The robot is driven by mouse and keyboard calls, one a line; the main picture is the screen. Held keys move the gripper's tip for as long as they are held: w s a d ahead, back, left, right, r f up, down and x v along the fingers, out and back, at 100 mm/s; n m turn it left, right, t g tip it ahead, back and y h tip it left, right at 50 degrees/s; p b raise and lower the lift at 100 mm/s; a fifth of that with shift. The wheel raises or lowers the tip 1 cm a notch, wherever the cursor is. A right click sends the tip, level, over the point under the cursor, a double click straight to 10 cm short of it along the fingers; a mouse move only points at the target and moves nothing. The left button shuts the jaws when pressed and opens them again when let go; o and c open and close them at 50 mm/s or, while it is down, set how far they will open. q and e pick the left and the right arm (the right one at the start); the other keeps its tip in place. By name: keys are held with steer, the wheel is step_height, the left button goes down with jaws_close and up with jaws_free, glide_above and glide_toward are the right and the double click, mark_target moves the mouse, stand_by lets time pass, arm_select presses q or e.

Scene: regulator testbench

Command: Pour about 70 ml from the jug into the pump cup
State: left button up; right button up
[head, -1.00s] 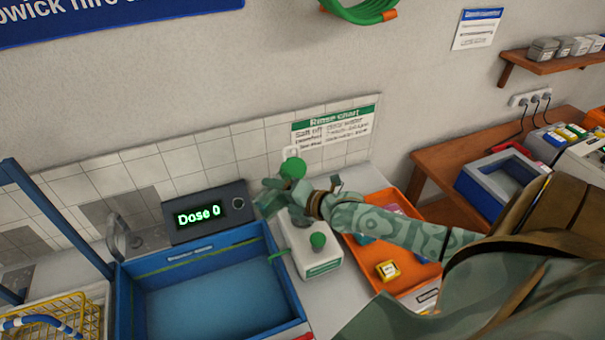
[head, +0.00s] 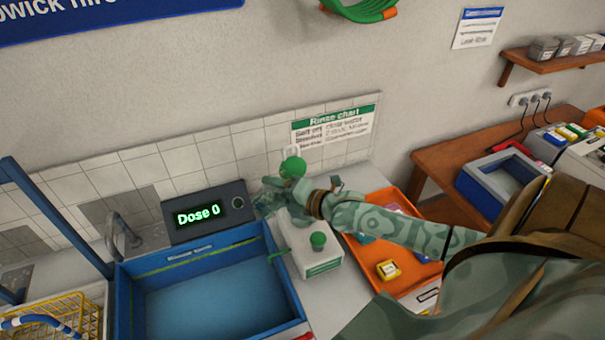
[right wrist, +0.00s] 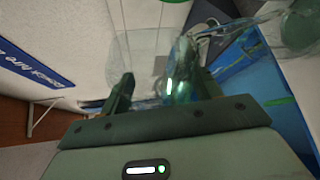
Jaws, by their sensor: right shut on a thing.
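My right gripper (head: 272,197) is above the white pump unit (head: 322,266), close to a round green top (head: 293,168). In the right wrist view its fingers (right wrist: 162,92) are closed around part of a clear vessel (right wrist: 184,68), which looks like the jug. Clear glass or liquid extends from it toward the upper right, near a green rounded part (right wrist: 301,24); I cannot tell which it is. The jug is not distinct in the head view. I cannot pick out the pump cup or a liquid level. The display (head: 199,214) reads "Dose 0". My left gripper is not in view.
A blue basin (head: 300,310) lies left of the pump unit. An orange tray (head: 411,285) with small items, including a yellow block (head: 388,270), is to the right. A tiled wall with a rinse chart (head: 335,124) stands close behind. A yellow wire basket (head: 85,310) is at lower left.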

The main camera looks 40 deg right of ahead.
steer(key=shift+d+r, duration=0.1)
steer(key=shift+r, duration=0.05)
stand_by(0.7)
steer(key=shift+a, duration=0.25)
steer(key=shift+a+n+h+p, duration=0.25)
steer(key=shift+n+p, duration=0.25)
steer(key=shift+p, duration=0.5)
steer(key=shift+f+n+g+h, duration=0.3)
steer(key=shift+f+n, duration=0.1)
steer(key=shift+f, duration=0.15)
steer(key=shift+f+n+h+p, duration=0.35)
steer(key=shift+n+p, duration=0.15)
steer(key=shift+p, duration=0.05)
steer(key=shift+w+d+r+n+p, duration=0.1)
steer(key=shift+r+n+p, duration=0.3)
steer(key=shift+p, duration=0.45)
steer(key=shift+f+h, duration=0.15)
steer(key=shift+h, duration=0.15)
